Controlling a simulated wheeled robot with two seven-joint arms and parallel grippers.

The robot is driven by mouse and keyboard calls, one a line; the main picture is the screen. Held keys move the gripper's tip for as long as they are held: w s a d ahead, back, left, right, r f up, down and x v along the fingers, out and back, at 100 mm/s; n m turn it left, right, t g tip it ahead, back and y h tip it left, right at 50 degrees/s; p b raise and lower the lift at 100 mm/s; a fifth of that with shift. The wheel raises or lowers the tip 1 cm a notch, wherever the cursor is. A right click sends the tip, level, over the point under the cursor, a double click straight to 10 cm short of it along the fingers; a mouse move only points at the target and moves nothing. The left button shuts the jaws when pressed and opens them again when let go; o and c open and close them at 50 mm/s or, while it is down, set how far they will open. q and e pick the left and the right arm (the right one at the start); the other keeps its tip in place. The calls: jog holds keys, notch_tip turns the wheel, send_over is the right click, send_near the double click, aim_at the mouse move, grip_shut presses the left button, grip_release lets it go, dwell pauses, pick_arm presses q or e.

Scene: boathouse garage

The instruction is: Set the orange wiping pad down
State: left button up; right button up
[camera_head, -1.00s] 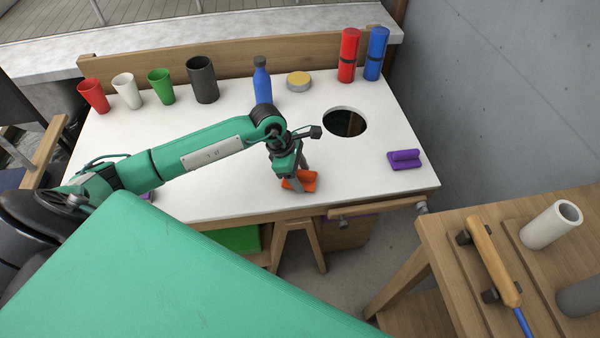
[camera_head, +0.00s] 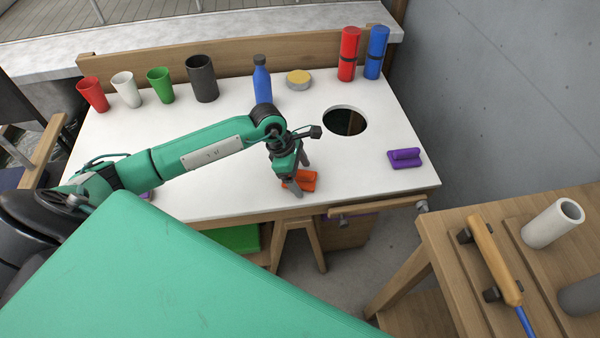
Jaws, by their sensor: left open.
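The orange wiping pad (camera_head: 306,180) lies on the white tabletop (camera_head: 220,190) near its front edge. My left gripper (camera_head: 300,180) is right above and around the pad, fingers pointing down. Its jaws are open, with one finger in front of the pad and one behind it. The fingers hide part of the pad. I cannot tell whether a finger still touches it. My right gripper is not in view.
A blue bottle (camera_head: 262,82), a yellow-topped tin (camera_head: 299,80) and several cups stand behind my arm. A wooden side table (camera_head: 450,240) is at the lower right.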

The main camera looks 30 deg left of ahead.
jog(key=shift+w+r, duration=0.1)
pick_arm(q)
jog(key=b+v, duration=0.1)
jog(key=v, duration=1.3)
jog(key=shift+b, duration=0.4)
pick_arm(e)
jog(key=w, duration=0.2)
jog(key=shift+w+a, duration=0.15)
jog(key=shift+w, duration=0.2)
pick_arm(q)
jog(key=shift+f, duration=0.1)
grip_shut()
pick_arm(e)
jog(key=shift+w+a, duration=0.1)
